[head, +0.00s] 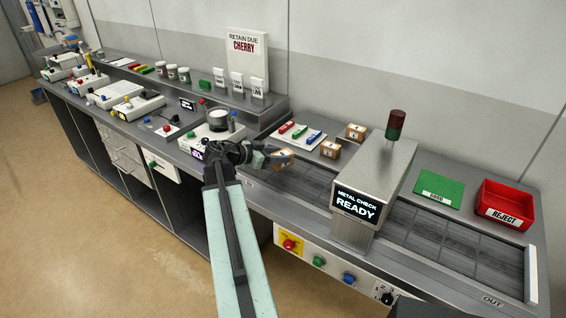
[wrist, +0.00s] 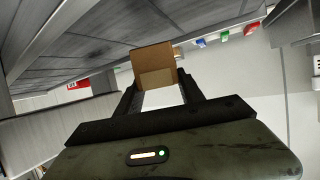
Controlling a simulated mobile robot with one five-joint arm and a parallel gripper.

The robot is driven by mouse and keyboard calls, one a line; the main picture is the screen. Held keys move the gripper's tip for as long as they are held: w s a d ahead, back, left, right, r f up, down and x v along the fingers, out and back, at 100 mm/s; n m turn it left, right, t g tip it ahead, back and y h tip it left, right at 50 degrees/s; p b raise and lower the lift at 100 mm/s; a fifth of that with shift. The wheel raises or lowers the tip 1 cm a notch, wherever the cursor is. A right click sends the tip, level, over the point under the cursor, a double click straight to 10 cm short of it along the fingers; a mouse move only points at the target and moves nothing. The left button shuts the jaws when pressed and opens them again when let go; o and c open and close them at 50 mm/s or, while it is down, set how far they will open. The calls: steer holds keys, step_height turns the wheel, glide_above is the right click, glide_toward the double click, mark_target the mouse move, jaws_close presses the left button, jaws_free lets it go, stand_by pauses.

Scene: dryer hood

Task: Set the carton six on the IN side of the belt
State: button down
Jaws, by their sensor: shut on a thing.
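My gripper (head: 264,156) is shut on a small brown carton (head: 283,158) near the left end of the belt. In the wrist view the carton (wrist: 155,68) sits between the two dark fingers (wrist: 158,98). Its number cannot be read. The belt (head: 300,182) runs from the left, through the grey metal check hood (head: 372,185), to the OUT end (head: 492,300) at the right. The hood's screen reads METAL CHECK READY. From these views I cannot tell whether the carton touches the belt. The IN marking is not clearly visible.
Two more cartons, one nearer (head: 330,150) and one farther (head: 356,132), stand behind the belt beside a white tray (head: 284,139) with coloured sticks. A green mat (head: 439,190) and red REJECT bin (head: 506,203) lie right of the hood. A control panel (head: 330,268) is on the front.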

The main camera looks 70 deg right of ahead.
steer(key=shift+d, duration=0.2)
steer(key=shift+s+d, duration=0.3)
steer(key=shift+d, duration=0.2)
step_height(320, 180, down, 4)
steer(key=b, duration=0.4)
steer(key=c, duration=0.7)
jaws_free()
steer(key=shift+r, duration=0.15)
steer(key=shift+w+a+r+p, duration=0.15)
steer(key=shift+a+r+p, duration=0.1)
steer(key=shift+p, duration=0.2)
steer(key=p+v, duration=0.4)
steer(key=v, duration=0.7)
steer(key=shift+w+a, duration=0.1)
steer(key=shift+a, duration=0.1)
